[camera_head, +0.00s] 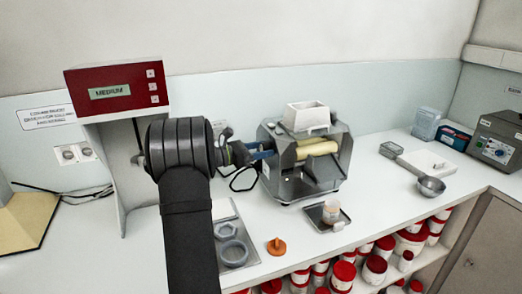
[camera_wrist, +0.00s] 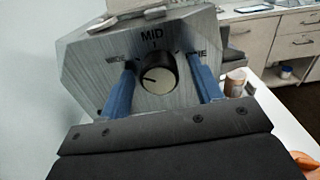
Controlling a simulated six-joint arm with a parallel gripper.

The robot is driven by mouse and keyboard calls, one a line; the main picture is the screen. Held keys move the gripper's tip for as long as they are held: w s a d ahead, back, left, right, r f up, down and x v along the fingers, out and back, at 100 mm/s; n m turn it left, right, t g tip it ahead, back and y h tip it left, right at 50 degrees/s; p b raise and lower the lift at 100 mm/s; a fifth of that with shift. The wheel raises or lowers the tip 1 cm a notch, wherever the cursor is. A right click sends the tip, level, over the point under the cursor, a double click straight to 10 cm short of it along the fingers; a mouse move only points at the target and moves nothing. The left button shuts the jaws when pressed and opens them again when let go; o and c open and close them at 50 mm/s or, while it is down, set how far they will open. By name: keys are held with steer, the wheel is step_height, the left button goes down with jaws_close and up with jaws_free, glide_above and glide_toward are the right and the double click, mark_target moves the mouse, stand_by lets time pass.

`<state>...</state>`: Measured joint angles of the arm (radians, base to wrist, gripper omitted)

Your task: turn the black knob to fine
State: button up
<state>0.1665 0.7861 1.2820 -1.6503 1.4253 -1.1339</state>
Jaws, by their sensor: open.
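The black knob (camera_wrist: 158,74) with a pale face sits on the grey metal side of the mill (camera_wrist: 95,65). Its label MID stands above it, WIDE is at its left, and the label at its right is partly hidden by a finger. A short dark mark on the pale face points left. My gripper (camera_wrist: 160,84) is open, with one blue finger on each side of the knob and a gap to it. In the head view my gripper (camera_head: 262,155) is at the left side of the mill (camera_head: 308,158); the knob is hidden there.
A red panel (camera_head: 117,88) reads MEDIUM. In front of the mill a small jar (camera_head: 331,211) stands on a black plate. An orange knob-like part (camera_head: 276,246) and a tray (camera_head: 236,244) lie nearer. A metal scoop (camera_head: 430,186) lies at the right.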

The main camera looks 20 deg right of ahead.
steer(key=c, duration=1)
steer(key=shift+m, duration=0.3)
steer(key=m, duration=0.9)
steer(key=shift+m, duration=0.4)
steer(key=m, duration=0.6)
steer(key=shift+a, duration=0.1)
steer(key=m, duration=0.7)
steer(key=shift+m, duration=0.3)
